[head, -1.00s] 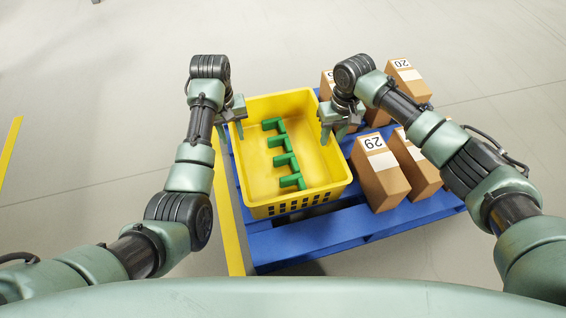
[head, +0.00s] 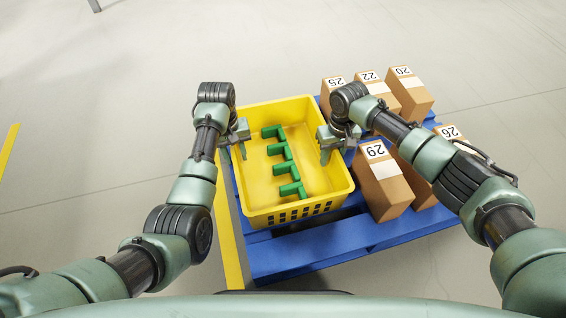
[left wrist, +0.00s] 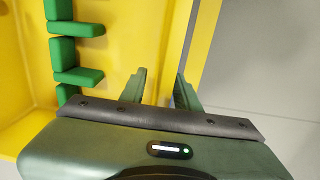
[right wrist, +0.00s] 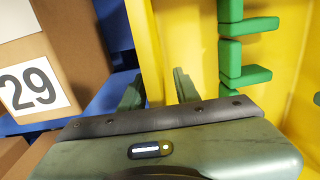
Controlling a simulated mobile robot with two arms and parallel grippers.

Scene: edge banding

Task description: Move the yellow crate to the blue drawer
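The yellow crate (head: 263,190) stands on a blue pallet and holds several green pieces (head: 283,160) joined in a row. My left gripper (head: 234,152) is at the crate's left rim; in the left wrist view its fingers (left wrist: 160,92) are apart, one on each side of the crate wall (left wrist: 165,40). My right gripper (head: 336,155) is at the right rim; in the right wrist view its fingers (right wrist: 158,92) are apart, with the crate wall (right wrist: 152,45) between them. Both grippers look open. I see no blue drawer in these views.
The blue pallet (head: 300,262) also carries several numbered cardboard boxes; box 29 (head: 385,190) stands close to my right gripper, right of the crate. Yellow floor tape (head: 230,255) runs along the pallet's left side. The floor to the left and behind is clear.

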